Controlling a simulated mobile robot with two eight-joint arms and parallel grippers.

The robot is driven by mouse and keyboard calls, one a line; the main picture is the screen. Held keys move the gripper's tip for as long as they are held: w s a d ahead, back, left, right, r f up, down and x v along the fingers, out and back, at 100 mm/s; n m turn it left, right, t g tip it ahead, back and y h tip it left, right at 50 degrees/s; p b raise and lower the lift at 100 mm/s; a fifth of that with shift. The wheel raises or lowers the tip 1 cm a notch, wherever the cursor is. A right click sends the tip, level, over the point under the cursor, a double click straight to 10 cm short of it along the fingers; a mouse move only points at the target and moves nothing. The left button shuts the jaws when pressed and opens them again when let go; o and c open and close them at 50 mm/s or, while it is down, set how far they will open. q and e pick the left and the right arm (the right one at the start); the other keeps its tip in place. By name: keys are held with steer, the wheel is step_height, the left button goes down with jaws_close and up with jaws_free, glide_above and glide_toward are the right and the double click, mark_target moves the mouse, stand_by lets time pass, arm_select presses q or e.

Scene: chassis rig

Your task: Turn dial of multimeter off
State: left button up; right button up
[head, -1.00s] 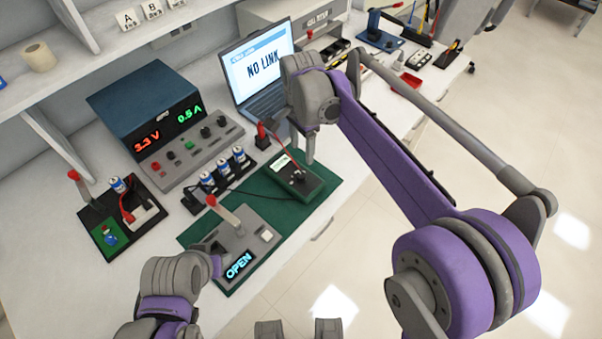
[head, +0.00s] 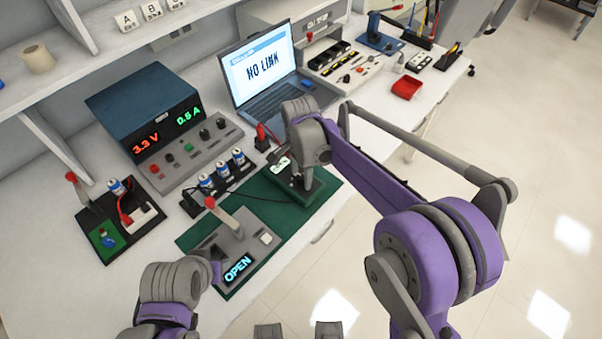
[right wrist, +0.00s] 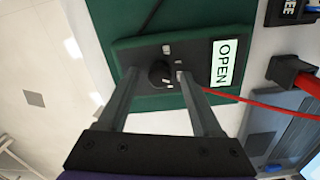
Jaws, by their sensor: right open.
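The multimeter (head: 312,187) is a dark box on a green mat (head: 262,198), partly hidden in the head view by my right gripper (head: 300,182). The right wrist view shows its black body (right wrist: 135,54), a lit display (right wrist: 225,62) reading OPEN and a round black dial (right wrist: 160,73). My right gripper (right wrist: 157,78) is open, with one finger on each side of the dial. I cannot tell whether the fingers touch it. My left gripper (head: 213,270) is low in the head view, beside the lever fixture; its jaws are not clear.
A lever fixture (head: 262,238) with an OPEN display stands on the mat's near end. A red lead (right wrist: 262,106) runs from the multimeter. Battery holders (head: 222,182), a power supply (head: 145,108) and a laptop (head: 270,75) stand behind. Free floor lies right of the bench.

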jaws_close()
stand_by(0.5)
arm_select(q)
steer(key=shift+f, duration=0.15)
arm_select(e)
steer(key=n, duration=0.4)
steer(key=shift+n, duration=0.3)
arm_select(q)
steer(key=shift+f, duration=0.1)
arm_select(e)
steer(key=n, duration=0.4)
steer(key=shift+n, duration=0.3)
arm_select(q)
steer(key=shift+f+b, duration=0.15)
steer(key=shift+b, duration=0.2)
arm_select(e)
steer(key=n, duration=0.4)
steer(key=shift+n, duration=0.3)
arm_select(q)
steer(key=shift+f, duration=0.1)
arm_select(e)
steer(key=shift+n, duration=2)
